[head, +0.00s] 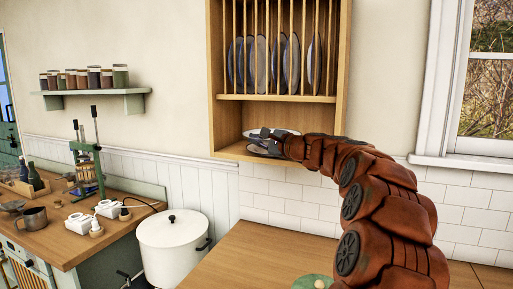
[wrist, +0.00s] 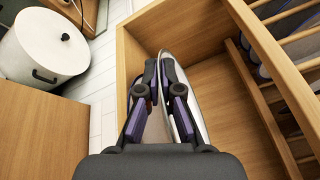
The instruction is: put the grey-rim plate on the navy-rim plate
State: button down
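In the head view my gripper (head: 265,137) reaches into the lower compartment of the wooden wall rack. A pale-edged plate (head: 287,131), apparently the grey-rim plate, is at its fingers, nearly level. It shows nearly edge-on in the wrist view (wrist: 198,112), partly behind one finger. There my gripper's fingertips (wrist: 158,66) are close together and seem closed on this plate's edge, though the contact is partly hidden. Below the fingers a darker plate surface (head: 260,150) shows low in the compartment, possibly the navy-rim plate. Its rim colour and whether the plates touch are unclear.
The wooden rack (head: 216,120) has walls close around my gripper. Several plates (head: 291,62) stand upright between dowels above. A white pot (head: 172,248) is lower left, beside the green-framed counter (head: 62,235). A wooden counter (head: 255,250) lies below the rack.

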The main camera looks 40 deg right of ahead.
jog(key=shift+f, duration=1.25)
jog(key=shift+f, duration=0.4)
jog(key=c, duration=1.3)
grip_release()
jog(key=s, duration=0.4)
jog(key=s+d+b, duration=0.1)
jog(key=s, duration=0.3)
jog(key=s+r+b, duration=0.1)
jog(key=s, duration=0.3)
jog(key=shift+d, duration=0.35)
jog(key=shift+a, duration=0.1)
